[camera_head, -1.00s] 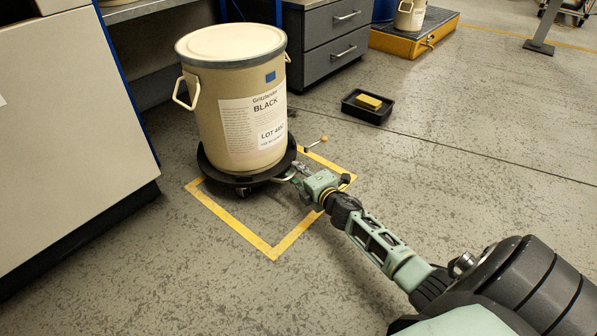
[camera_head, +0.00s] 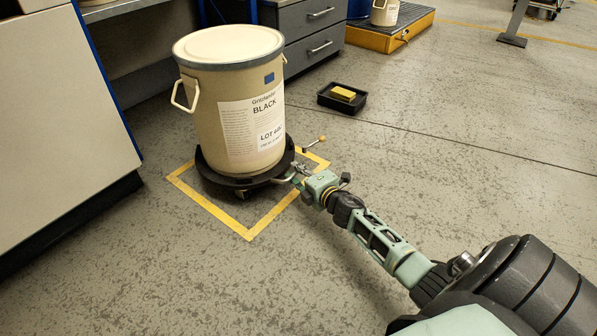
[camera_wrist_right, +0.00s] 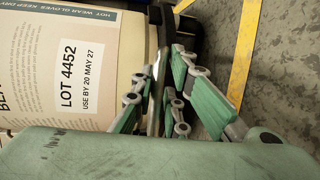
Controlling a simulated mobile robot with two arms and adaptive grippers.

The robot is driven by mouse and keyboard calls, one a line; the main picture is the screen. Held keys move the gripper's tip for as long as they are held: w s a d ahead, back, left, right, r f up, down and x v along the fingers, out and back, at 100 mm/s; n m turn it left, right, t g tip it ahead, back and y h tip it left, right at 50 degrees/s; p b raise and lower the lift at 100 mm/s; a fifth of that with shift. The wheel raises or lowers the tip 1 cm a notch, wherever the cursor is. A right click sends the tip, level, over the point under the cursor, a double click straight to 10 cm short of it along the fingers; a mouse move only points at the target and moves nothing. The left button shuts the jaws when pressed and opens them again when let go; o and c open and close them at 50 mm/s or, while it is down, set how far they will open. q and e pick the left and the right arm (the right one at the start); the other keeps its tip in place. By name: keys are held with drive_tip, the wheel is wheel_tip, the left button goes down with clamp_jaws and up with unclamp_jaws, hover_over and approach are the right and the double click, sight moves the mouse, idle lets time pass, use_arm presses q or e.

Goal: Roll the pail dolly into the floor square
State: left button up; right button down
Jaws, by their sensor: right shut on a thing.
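A beige pail (camera_head: 225,110) with a lid and the label "BLACK" stands upright on a round black dolly (camera_head: 212,178). The dolly is over the yellow floor square (camera_head: 215,212). The square's near corner shows bare floor inside it; its far corner is hidden behind the pail. My right gripper (camera_head: 297,179) is shut on the dolly's handle at the dolly's right side. In the right wrist view the gripper's green fingers (camera_wrist_right: 160,95) close around a thin bar beside the pail (camera_wrist_right: 85,60). My left gripper is not in view.
A thin lever with a tan knob (camera_head: 322,139) sticks out right of the dolly. A black tray (camera_head: 330,100) with a yellow block lies on the floor behind it. A light cabinet (camera_head: 60,120) stands left, grey drawers (camera_head: 305,50) behind. The near floor is clear.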

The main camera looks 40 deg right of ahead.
drive_tip(key=shift+r, duration=0.35)
drive_tip(key=c, duration=1.8)
unclamp_jaws()
drive_tip(key=shift+o, duration=0.7)
drive_tip(key=shift+f, duration=0.15)
drive_tip(key=d+v, duration=0.1)
drive_tip(key=v, duration=1.1)
drive_tip(key=shift+a, duration=0.4)
